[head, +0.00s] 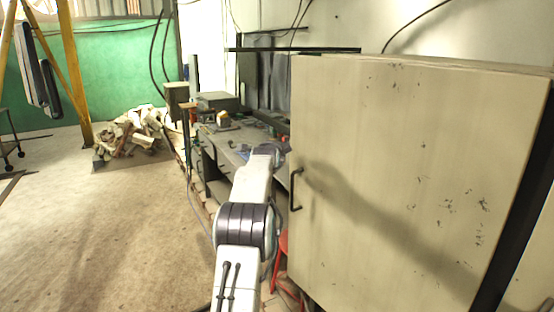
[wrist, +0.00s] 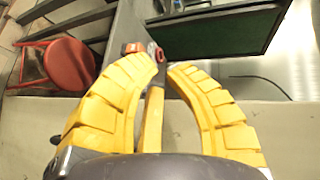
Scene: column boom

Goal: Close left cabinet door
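A large cream cabinet door (head: 400,170) with scuffed paint fills the right of the head view. Its black bar handle (head: 296,189) is at its left edge. A dark strip runs along its right side; I cannot tell how far the door stands open. My arm reaches forward to the left of the door, and its shadow falls across the panel. My gripper (wrist: 166,66) shows in the wrist view with curved yellow fingers, tips apart, and nothing held between them. In the head view the fingers cannot be made out clearly. The handle is not visible in the wrist view.
A cluttered grey workbench (head: 228,145) stands beyond my arm. A red stool (head: 280,252) is low beside the cabinet; it also shows in the wrist view (wrist: 70,65). A rubble pile (head: 130,133) lies at the back left. The floor at left is clear.

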